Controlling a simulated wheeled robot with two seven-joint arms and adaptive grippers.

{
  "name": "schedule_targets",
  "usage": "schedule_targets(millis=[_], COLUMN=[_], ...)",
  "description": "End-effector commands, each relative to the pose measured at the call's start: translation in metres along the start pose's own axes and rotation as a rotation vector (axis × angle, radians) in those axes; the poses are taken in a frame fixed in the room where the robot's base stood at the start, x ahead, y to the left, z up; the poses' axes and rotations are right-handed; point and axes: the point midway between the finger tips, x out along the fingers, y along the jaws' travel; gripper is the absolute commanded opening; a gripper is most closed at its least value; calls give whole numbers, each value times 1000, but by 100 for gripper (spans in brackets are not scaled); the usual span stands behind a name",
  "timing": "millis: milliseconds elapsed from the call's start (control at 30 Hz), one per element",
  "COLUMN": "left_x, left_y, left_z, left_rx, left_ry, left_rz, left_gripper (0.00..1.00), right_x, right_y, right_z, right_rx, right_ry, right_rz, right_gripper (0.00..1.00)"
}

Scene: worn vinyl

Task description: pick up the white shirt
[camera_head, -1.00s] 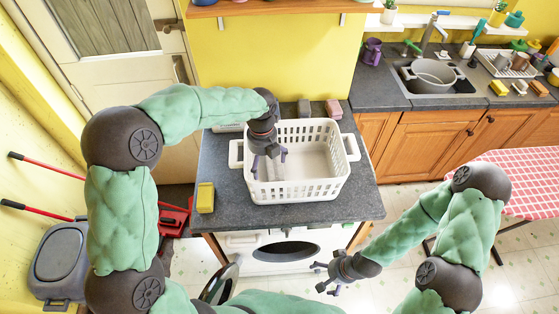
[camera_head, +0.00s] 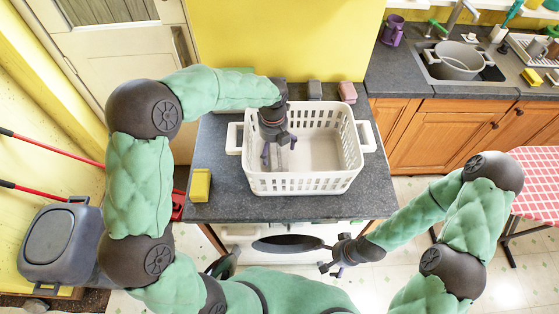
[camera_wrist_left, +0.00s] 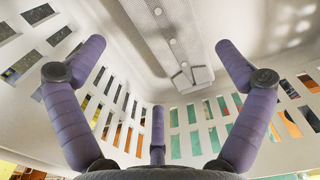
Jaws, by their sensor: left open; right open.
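A white laundry basket (camera_head: 345,180) with slotted sides stands on the grey counter. My left gripper (camera_head: 278,152) reaches down into its left half, fingers spread and empty. In the left wrist view, the purple fingers (camera_wrist_left: 158,115) are apart inside the basket. A pale strip with small round dots, seemingly the front of the white shirt (camera_wrist_left: 178,45), lies at the top of that view, beyond the fingers. In the head view only a greyish-white piece shows beside the gripper, mostly hidden by it. My right gripper (camera_head: 338,266) is open and empty in front of the counter, low down.
A yellow sponge-like block (camera_head: 200,185) lies left of the basket. Grey and pink blocks (camera_head: 347,92) sit behind it. A washing machine (camera_head: 290,242) is under the counter. A checked table (camera_head: 537,180) stands at the right, a grey bin (camera_head: 62,240) at the left.

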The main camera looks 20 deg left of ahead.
Motion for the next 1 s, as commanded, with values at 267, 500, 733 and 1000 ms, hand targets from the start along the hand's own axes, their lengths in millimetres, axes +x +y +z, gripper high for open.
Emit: schedule_targets(millis=[267, 500, 733, 1000], left_x=[23, 56, 69, 68], left_y=[-1, -4, -4, -4], left_z=[0, 1, 1, 1], left_rx=[1, 0, -1, -1], left_ry=[0, 3, -1, -1], left_rz=[0, 1, -1, -1], left_gripper=[100, 100, 100, 60], right_x=[5, 14, 16, 16], right_y=[2, 5, 6, 6], right_z=[0, -1, -1, -1], right_rx=[0, 0, 0, 0], right_ry=[0, 0, 0, 0], right_rz=[0, 0, 0, 0], right_gripper=[100, 100, 100, 100])
